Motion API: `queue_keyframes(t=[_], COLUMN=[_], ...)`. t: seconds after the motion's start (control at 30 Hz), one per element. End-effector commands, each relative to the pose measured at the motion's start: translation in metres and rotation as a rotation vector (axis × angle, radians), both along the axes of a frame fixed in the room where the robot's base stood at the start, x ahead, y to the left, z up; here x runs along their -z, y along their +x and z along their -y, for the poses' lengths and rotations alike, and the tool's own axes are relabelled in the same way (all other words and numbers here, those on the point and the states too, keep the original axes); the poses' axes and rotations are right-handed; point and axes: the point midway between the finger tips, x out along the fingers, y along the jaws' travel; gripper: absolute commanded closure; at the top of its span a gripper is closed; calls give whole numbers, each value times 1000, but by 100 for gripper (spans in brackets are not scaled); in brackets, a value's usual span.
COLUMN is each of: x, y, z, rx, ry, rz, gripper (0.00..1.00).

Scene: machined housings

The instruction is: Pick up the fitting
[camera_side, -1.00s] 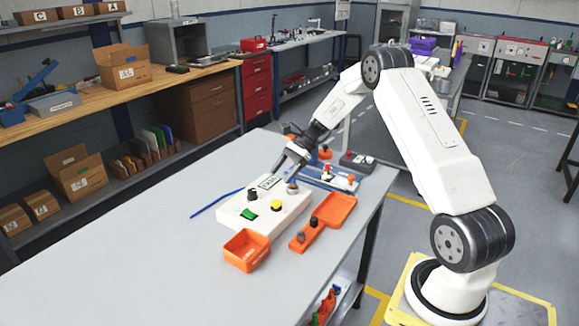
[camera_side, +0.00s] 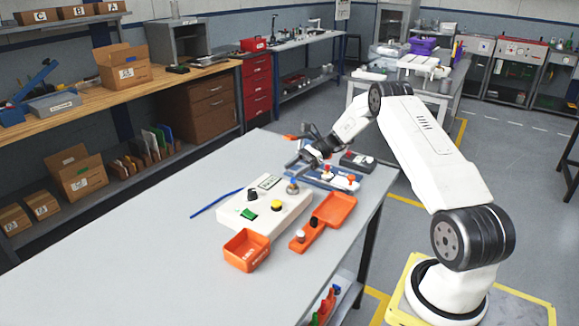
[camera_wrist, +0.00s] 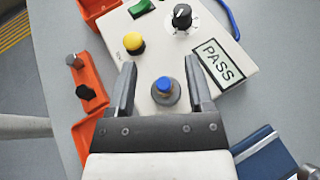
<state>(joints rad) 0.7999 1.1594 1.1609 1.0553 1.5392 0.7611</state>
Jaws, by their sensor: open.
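A blue-topped fitting with a round grey base (camera_wrist: 165,90) sits upright on the white box (camera_wrist: 160,52) marked PASS. In the side view this fitting (camera_side: 292,187) is at the box's far right corner. My gripper (camera_wrist: 159,64) is open, with a finger on each side of the fitting in the wrist view and a gap on both sides. In the side view my gripper (camera_side: 292,165) is just behind and above the fitting; its fingertips are small and hard to make out there.
The box carries a black knob (camera_wrist: 182,16), a yellow button (camera_wrist: 133,42) and a green switch (camera_side: 249,214). An orange holder (camera_side: 299,243) with two small parts, an orange tray (camera_side: 337,208) and an orange bin (camera_side: 246,251) stand nearby. The left tabletop is mostly clear.

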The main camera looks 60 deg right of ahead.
Motion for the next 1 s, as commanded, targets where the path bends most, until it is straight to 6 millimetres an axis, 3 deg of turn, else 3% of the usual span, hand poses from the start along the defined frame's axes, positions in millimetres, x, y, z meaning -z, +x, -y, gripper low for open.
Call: queue_keyframes(t=[0.43,0.73,1.0], x=[13,45,53], y=[0,0,11], z=[0,-1,-24], rx=[-1,-1,-1], ry=[0,2,-1], rz=[0,-1,0], gripper=[34,34,34])
